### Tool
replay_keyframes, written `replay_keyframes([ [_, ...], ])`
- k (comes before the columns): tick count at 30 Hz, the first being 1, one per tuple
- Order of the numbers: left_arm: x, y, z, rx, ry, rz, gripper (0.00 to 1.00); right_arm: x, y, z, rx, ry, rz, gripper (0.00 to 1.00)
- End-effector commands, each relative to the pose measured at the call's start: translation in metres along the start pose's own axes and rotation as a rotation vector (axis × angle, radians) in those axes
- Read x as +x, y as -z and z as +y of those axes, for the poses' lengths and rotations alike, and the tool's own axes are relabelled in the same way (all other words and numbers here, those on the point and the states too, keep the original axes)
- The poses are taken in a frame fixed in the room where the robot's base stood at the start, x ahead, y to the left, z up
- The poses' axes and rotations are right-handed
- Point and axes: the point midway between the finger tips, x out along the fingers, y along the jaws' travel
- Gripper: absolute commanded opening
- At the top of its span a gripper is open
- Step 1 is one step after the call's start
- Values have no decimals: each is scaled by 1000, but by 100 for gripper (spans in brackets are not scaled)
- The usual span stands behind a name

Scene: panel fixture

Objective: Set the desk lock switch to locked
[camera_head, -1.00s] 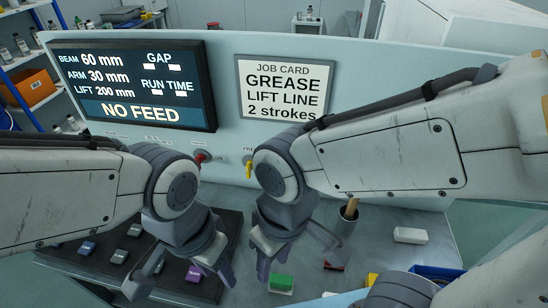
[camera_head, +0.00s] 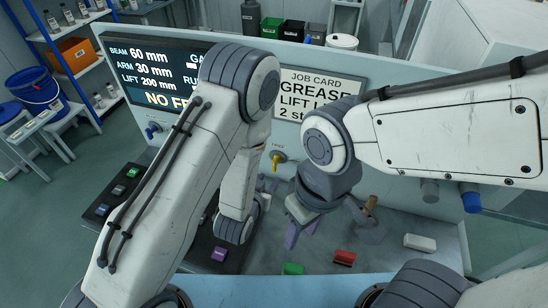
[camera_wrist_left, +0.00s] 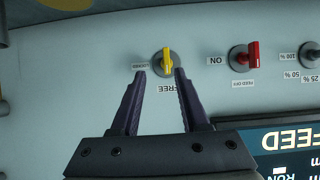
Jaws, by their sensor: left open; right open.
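The lock switch is a round knob with a yellow handle (camera_wrist_left: 167,60) on the pale panel. In the left wrist view its handle stands upright in the picture, in line with the FREE label (camera_wrist_left: 173,88) below it. The LOCKED label (camera_wrist_left: 140,66) is to its left. The yellow switch (camera_head: 279,157) also shows in the head view. My left gripper (camera_wrist_left: 161,73) is open, its fingertips on either side of the switch's lower part; contact cannot be told. My left gripper (camera_head: 268,185) is partly hidden by its arm in the head view. My right gripper (camera_head: 320,222) is open and empty above the desk.
A red switch (camera_wrist_left: 252,56) and another knob (camera_wrist_left: 310,55) are beside it on the panel. A display (camera_head: 135,75) and a job card (camera_head: 320,90) are above.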

Motion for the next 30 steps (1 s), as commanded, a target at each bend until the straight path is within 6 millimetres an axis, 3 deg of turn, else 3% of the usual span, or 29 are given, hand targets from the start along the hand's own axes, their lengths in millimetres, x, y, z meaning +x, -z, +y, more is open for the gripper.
replay_keyframes([
  [8,-3,1,-10,3,15,110,45,-6,0,0,0,0,0,45],
  [13,22,2,-11,2,15,117,45,9,0,1,0,0,0,45],
  [15,31,9,-11,3,16,113,45,-3,0,0,0,0,-1,45],
  [24,81,13,-11,4,15,111,45,-17,1,-1,0,0,0,45],
  [30,95,13,-11,4,14,110,45,-20,1,-2,1,0,0,45],
])
